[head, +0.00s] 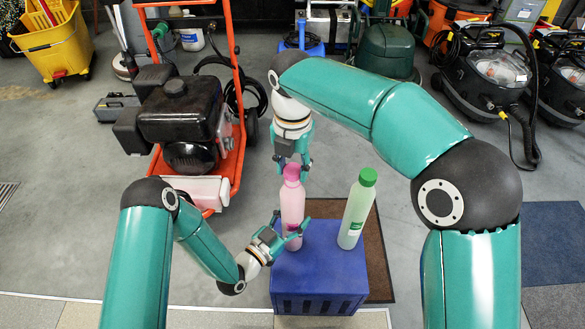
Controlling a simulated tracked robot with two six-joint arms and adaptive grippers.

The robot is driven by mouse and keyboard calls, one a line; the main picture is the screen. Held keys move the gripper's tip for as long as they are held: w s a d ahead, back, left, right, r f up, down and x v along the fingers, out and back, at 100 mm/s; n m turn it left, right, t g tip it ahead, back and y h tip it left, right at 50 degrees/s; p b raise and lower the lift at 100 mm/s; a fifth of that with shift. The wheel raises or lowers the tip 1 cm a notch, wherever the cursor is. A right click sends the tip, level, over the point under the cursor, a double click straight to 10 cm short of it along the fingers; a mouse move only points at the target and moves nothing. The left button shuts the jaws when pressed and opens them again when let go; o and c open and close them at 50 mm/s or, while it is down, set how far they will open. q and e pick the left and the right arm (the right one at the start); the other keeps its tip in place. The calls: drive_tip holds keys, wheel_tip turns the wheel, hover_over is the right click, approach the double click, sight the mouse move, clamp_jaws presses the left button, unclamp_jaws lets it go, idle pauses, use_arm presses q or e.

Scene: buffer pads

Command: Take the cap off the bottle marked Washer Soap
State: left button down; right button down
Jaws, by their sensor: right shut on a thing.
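A pink bottle (292,206) with a pink cap (292,171) stands upright on a blue crate (320,268). A pale bottle (354,216) with a green cap (368,177) stands on the crate to its right. The label writing is too small to read, so I cannot tell which is Washer Soap. My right gripper (293,166) points down from above and is shut on the pink cap. My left gripper (288,225) is low at the pink bottle's left and front, its fingers spread about the lower body; I cannot tell whether they touch it.
The crate stands partly on a brown mat (373,262). An orange-framed machine with a black engine (185,120) stands to the left. A yellow mop bucket (55,45) and black vacuum cleaners (490,75) are farther back. Grey floor is open around the crate.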

sight(292, 169)
drive_tip(key=shift+r, duration=0.35)
drive_tip(key=shift+r, duration=0.1)
drive_tip(key=shift+r, duration=1.95)
use_arm(q)
drive_tip(key=shift+c, duration=1.2)
unclamp_jaws()
